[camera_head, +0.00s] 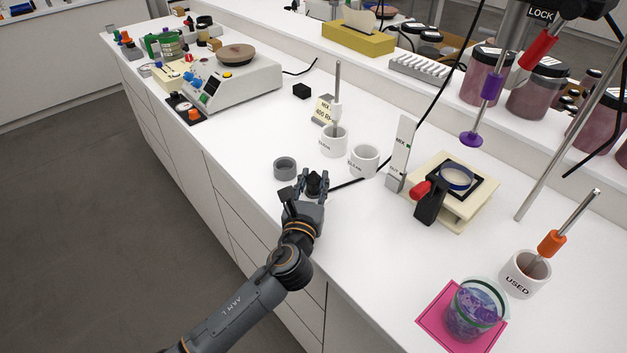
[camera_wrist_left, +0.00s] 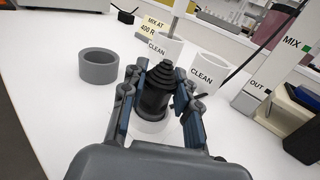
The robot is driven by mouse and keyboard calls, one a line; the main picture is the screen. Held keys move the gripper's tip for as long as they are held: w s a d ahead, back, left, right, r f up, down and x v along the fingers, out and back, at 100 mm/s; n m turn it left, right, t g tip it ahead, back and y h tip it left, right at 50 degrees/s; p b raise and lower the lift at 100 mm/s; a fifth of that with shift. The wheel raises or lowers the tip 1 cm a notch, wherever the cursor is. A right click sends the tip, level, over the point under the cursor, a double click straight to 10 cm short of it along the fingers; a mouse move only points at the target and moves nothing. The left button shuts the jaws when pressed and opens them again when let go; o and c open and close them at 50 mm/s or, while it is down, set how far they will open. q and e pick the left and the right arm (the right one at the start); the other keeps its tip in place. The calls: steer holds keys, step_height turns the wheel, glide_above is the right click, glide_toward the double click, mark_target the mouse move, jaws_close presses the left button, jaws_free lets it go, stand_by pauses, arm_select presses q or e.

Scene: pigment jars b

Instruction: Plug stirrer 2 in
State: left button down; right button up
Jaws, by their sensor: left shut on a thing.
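My left gripper (camera_head: 318,182) is shut on a black stepped, tapering piece that looks like a plug (camera_head: 314,184), low over the bench's front edge. In the left wrist view the plug (camera_wrist_left: 158,88) stands roughly upright between the two fingers (camera_wrist_left: 160,95). A pale round shape shows around its lower end; I cannot tell whether the two touch. A black cable (camera_head: 347,185) lies on the bench just right of the gripper. A stirrer with a purple paddle (camera_head: 471,138) hangs at the right under a LOCK label. No stirrer number is readable. My right gripper is not in view.
A grey ring-shaped cup (camera_head: 285,169) stands left of the gripper. Two white CLEAN cups (camera_head: 364,161) stand behind it. A MIX/OUT sign (camera_head: 401,152) and a cream stand (camera_head: 470,213) are at right. A jar (camera_head: 474,312) sits on a pink mat (camera_head: 434,323).

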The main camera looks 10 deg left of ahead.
arm_select(q)
steer(key=c, duration=0.9)
jaws_free()
steer(key=shift+f, duration=0.15)
steer(key=shift+s, duration=0.1)
steer(key=s, duration=1.2)
